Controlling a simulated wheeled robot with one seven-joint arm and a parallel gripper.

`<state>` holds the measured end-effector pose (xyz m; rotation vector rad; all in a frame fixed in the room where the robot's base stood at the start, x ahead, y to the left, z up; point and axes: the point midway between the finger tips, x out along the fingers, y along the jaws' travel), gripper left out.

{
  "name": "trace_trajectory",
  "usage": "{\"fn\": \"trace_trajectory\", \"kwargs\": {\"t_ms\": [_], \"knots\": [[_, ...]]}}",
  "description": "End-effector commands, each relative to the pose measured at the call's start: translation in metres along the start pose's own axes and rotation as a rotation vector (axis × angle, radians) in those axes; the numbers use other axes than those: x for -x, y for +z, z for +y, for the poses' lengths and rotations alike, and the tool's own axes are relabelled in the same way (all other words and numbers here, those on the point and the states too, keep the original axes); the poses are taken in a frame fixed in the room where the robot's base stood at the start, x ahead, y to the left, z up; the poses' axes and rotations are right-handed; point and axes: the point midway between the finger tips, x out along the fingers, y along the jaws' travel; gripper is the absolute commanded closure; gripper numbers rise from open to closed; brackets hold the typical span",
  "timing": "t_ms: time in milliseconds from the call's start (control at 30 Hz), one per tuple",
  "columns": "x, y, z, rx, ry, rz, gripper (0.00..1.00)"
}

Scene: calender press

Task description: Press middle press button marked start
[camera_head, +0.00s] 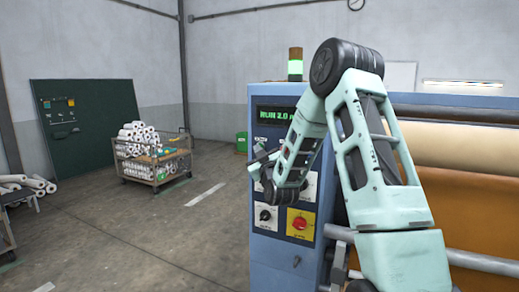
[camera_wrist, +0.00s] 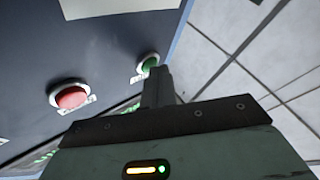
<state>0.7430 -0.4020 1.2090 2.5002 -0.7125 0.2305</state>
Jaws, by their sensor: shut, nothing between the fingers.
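The blue press control cabinet (camera_head: 270,245) stands at centre in the head view, with a lit display (camera_head: 279,115) reading "RUN 2.0" before my arm cuts it off. My gripper (camera_head: 256,162) is at the upper left part of its panel. In the wrist view, my shut, empty gripper (camera_wrist: 157,74) has its tip right at a green button (camera_wrist: 148,64), overlapping its lower edge; I cannot tell whether they touch. A red button (camera_wrist: 70,96) is left of it. The small labels are unreadable, so no start marking shows. My arm hides part of the panel.
A large red button (camera_head: 300,223) on a yellow plate and a black knob (camera_head: 265,215) sit lower on the panel. A signal tower (camera_head: 295,66) glows green on top. Press rollers (camera_head: 460,150) are at right. A cart of rolls (camera_head: 150,160) stands left; floor between is clear.

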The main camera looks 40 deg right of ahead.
Motion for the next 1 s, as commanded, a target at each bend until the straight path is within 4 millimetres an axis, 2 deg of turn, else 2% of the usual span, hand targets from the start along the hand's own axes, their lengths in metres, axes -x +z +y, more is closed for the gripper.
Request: {"fn": "trace_trajectory", "kwargs": {"t_ms": [1000], "knots": [[0.013,-0.009,-0.01,0.0,0.0,0.0,1.0]]}}
